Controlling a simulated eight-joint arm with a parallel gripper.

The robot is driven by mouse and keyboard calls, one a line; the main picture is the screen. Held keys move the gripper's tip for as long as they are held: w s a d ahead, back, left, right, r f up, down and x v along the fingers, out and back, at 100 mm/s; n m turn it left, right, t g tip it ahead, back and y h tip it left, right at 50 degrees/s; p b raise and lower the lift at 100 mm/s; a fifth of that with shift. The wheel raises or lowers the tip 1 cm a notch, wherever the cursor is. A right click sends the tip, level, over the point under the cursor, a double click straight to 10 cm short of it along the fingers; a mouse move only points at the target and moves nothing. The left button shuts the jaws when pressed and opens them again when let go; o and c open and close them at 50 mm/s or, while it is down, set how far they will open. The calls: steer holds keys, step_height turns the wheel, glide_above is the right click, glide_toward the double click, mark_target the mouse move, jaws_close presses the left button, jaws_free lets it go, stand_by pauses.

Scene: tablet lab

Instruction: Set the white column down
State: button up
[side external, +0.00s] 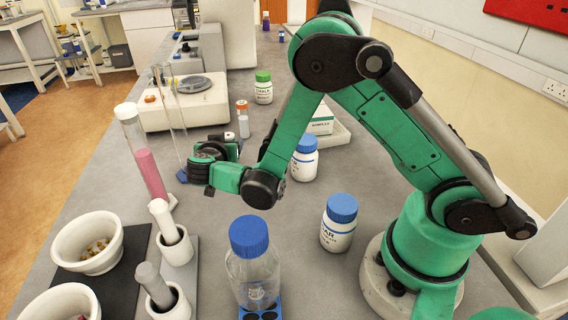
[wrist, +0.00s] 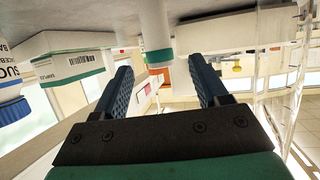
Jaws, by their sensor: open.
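My gripper (wrist: 165,92) is open in the wrist view, with nothing between its two blue ridged fingers. In the side view it is low above the bench, left of the middle, at the end of my arm. A white pestle-like column (side external: 160,213) stands tilted in a small white cup (side external: 177,248), apart from my gripper and nearer the camera. A second, greyer one (side external: 152,284) stands in another cup (side external: 166,305). I cannot tell for sure which thing the task calls the white column. The wrist view is upside down.
A tube with pink content (side external: 148,170) and clear glassware stand close left of my gripper. A balance (side external: 185,103), a green-capped bottle (side external: 263,92) and a small orange-capped vial (side external: 243,122) are behind. Blue-capped bottles (side external: 303,163) stand to the right. A clear bottle (side external: 252,275) stands in front.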

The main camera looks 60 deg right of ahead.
steer(key=shift+s+a+r, duration=0.2)
steer(key=shift+a+r, duration=0.05)
steer(key=shift+s+r+n, duration=0.15)
steer(key=shift+r+n, duration=0.15)
steer(key=shift+r, duration=0.05)
steer(key=s+a+r+n+y, duration=0.2)
steer(key=s+r+n+y, duration=0.1)
steer(key=s+n+y, duration=0.2)
steer(key=s+a+r+n+y, duration=0.2)
steer(key=s+r+n+y, duration=0.2)
steer(key=s, duration=0.5)
steer(key=shift+r+n+y, duration=0.15)
steer(key=shift+n+y, duration=0.65)
steer(key=shift+y, duration=0.3)
